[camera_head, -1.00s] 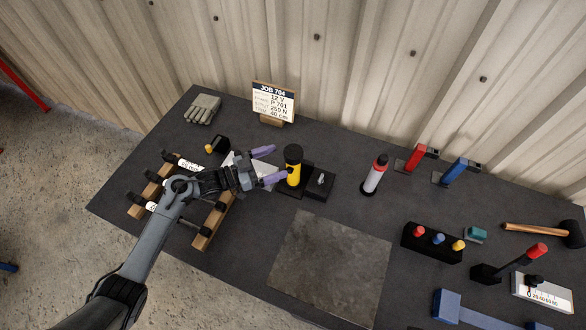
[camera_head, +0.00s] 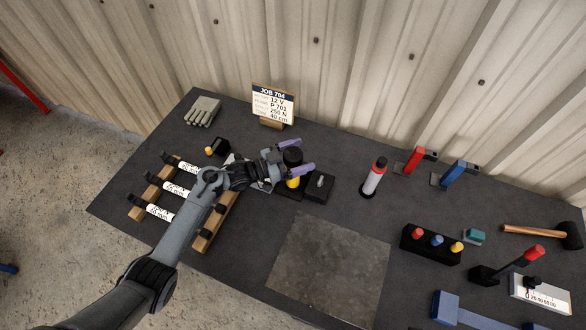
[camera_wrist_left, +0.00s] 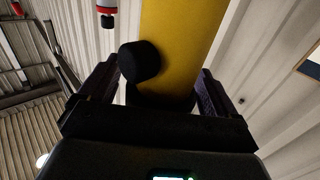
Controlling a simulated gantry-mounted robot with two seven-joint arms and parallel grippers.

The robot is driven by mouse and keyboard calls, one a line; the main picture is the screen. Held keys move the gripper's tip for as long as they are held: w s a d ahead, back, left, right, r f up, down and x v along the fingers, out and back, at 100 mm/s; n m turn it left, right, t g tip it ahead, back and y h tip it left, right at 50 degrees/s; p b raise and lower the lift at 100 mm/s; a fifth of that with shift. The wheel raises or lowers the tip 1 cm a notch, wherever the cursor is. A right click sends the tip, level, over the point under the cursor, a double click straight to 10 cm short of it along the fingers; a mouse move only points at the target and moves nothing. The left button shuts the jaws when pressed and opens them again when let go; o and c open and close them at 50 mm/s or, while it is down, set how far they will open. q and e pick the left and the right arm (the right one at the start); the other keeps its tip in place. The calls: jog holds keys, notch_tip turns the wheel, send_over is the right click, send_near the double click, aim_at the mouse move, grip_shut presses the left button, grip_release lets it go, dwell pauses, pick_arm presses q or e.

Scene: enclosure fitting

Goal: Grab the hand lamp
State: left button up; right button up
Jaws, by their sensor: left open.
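The hand lamp, taken to be the yellow cylinder with black ends (camera_head: 293,183), stands upright on a dark base on the bench. My left gripper (camera_head: 303,156) is open, with one purple finger on the far side of the lamp and the other on the near side. In the left wrist view, the lamp's yellow body (camera_wrist_left: 178,40) with a black round knob stands between the two spread fingers (camera_wrist_left: 160,92). Contact between the fingers and the lamp cannot be made out. The lamp's middle is partly hidden by the near finger. My right gripper is not seen.
A black block with a small switch (camera_head: 319,186) sits just right of the lamp. A wooden rack with white tubes (camera_head: 158,212) lies under my left arm. A job sign (camera_head: 273,104) stands behind. A bare metal plate (camera_head: 330,265) lies in front.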

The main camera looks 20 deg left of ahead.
pick_arm(q)
jog(key=c, duration=1.6)
jog(key=shift+r, duration=0.1)
